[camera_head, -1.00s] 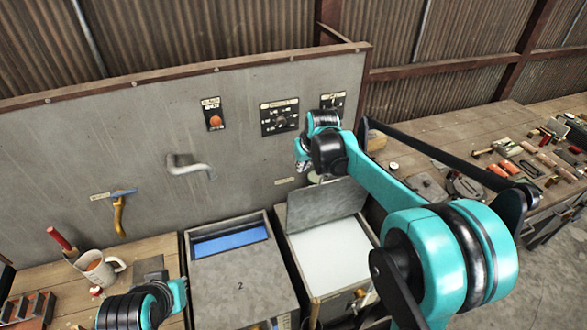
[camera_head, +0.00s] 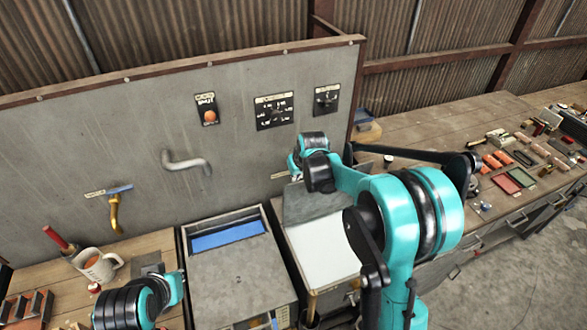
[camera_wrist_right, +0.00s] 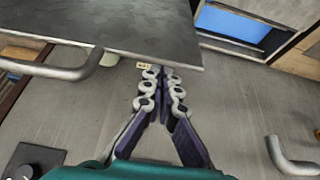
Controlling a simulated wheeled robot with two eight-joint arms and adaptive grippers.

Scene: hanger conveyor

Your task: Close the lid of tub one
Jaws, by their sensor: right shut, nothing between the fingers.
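Tub one is the right-hand tub (camera_head: 318,245), with a pale inside. Its grey lid (camera_head: 312,206) stands raised and tilted at the back, near the panel. My right gripper (camera_head: 293,178) is at the lid's upper left, by the panel. In the right wrist view the lid (camera_wrist_right: 120,28) fills the upper left with a bar handle (camera_wrist_right: 60,70) at its edge. There the right gripper (camera_wrist_right: 163,75) is shut and empty, its tips close to the lid's edge; touching cannot be told. The left arm's end (camera_head: 168,290) is at the lower left; its fingers cannot be made out.
Tub two (camera_head: 235,275), marked 2, stands left of tub one, with a blue opening at its back. A mug (camera_head: 95,265) stands at the left.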

